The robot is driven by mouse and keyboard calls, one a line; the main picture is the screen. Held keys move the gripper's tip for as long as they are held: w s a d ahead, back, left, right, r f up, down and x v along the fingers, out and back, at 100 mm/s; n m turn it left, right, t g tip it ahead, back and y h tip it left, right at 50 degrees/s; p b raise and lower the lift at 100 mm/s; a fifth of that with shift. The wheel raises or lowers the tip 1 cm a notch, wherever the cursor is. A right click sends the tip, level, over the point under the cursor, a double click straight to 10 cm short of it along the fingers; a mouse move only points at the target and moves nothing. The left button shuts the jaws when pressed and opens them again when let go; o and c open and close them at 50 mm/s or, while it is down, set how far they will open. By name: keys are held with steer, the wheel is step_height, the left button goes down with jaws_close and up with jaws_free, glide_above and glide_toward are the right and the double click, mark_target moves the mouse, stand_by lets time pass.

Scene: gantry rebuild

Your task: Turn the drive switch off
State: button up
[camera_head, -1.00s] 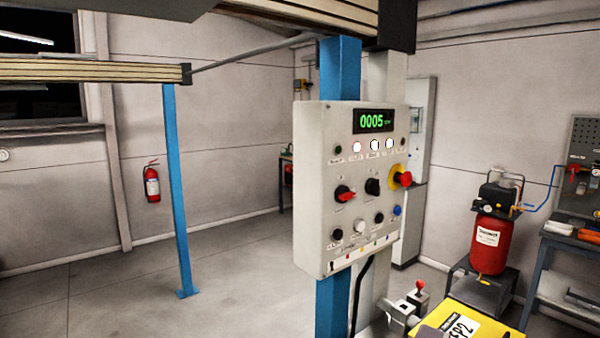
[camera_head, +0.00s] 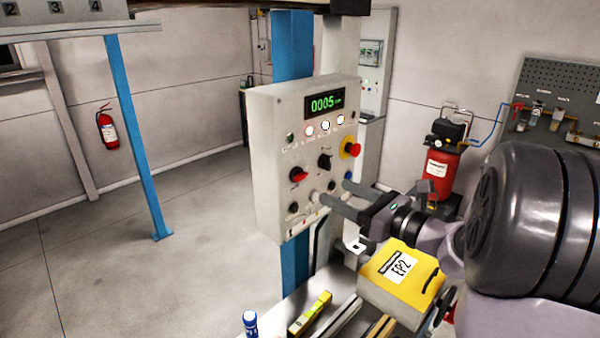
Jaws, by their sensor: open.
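A pale control panel box (camera_head: 265,145) stands on a blue column, with a green display (camera_head: 325,103) reading 0005. Its face carries a red-handled rotary switch (camera_head: 298,175), a black rotary knob (camera_head: 324,160) and a red mushroom button on a yellow collar (camera_head: 351,148). The labels are too small to read, so I cannot tell which is the drive switch. My gripper (camera_head: 336,192) is open and empty. Its two dark fingers reach from the right toward the lower part of the panel, hiding some of the lower controls. Whether they touch it is unclear.
Below my gripper is a yellow box (camera_head: 402,270) with a white label. A yellow level (camera_head: 310,313) and a blue-capped item (camera_head: 250,322) lie on the bench in front. A red compressor (camera_head: 440,170) stands behind right. Floor at left is clear.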

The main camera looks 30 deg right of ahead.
mark_target(303, 176)
steer(key=p+x, duration=0.1)
steer(key=x, duration=0.9)
steer(key=shift+w+a, duration=0.15)
steer(key=shift+w, duration=0.05)
jaws_close()
